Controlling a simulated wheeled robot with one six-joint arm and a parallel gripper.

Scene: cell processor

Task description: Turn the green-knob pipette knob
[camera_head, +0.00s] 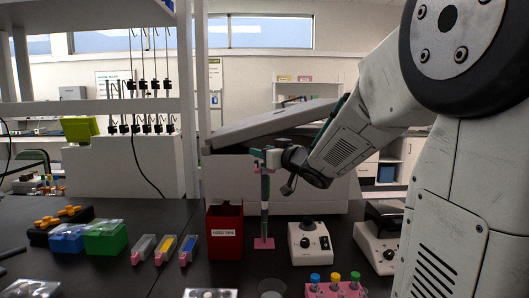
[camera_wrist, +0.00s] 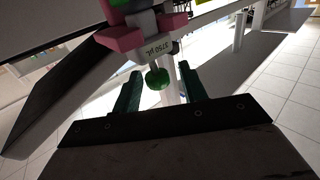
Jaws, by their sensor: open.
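The pipette (camera_head: 265,190) stands upright on a pink stand (camera_head: 264,243) in the head view. In the wrist view its upper part shows a label (camera_wrist: 162,49) reading 3750 µL. The round green knob (camera_wrist: 157,80) sits just below that label in the picture. My gripper (camera_head: 268,157) is at the top of the pipette in the head view. In the wrist view my gripper (camera_wrist: 160,70) is open, with one green finger on each side of the knob. Gaps show between the knob and both fingers.
A red tips box (camera_head: 225,238) stands left of the pipette, and a white mixer (camera_head: 311,243) stands to its right. A pink rack with capped tubes (camera_head: 335,289) is in front. A large grey slanted panel (camera_head: 270,124) lies behind my gripper.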

